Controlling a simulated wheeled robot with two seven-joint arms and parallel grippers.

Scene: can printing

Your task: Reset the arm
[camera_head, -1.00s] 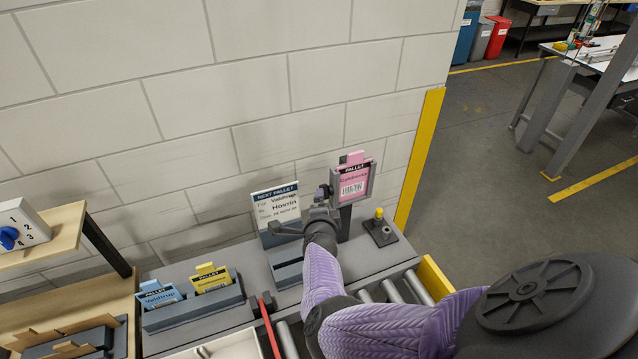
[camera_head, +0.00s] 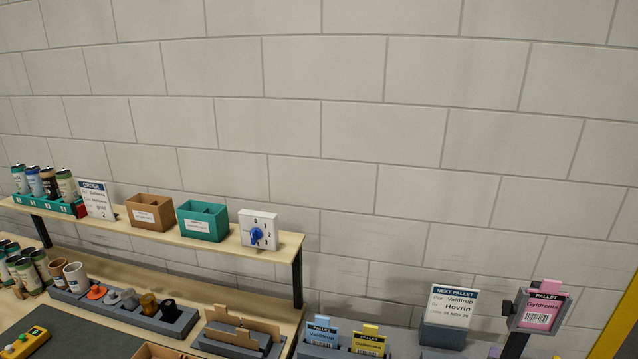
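Neither of my grippers shows in the head view now, and no part of my arms is in the picture. The pink pallet card (camera_head: 540,313) stands upright in a grey frame (camera_head: 516,322) on a dark post at the right. The white "NEXT PALLET" sign (camera_head: 449,305) stands to its left on a dark grey base (camera_head: 442,337). A blue pallet card (camera_head: 321,333) and a yellow pallet card (camera_head: 369,341) stand in a grey holder near the bottom edge.
A wooden shelf (camera_head: 150,232) carries cans (camera_head: 35,182), an order sign (camera_head: 97,200), a brown box (camera_head: 150,212), a teal box (camera_head: 203,220) and a dial (camera_head: 258,229). Below are a grey rack of stamps (camera_head: 125,305), more cans (camera_head: 22,268) and a yellow button box (camera_head: 24,343).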

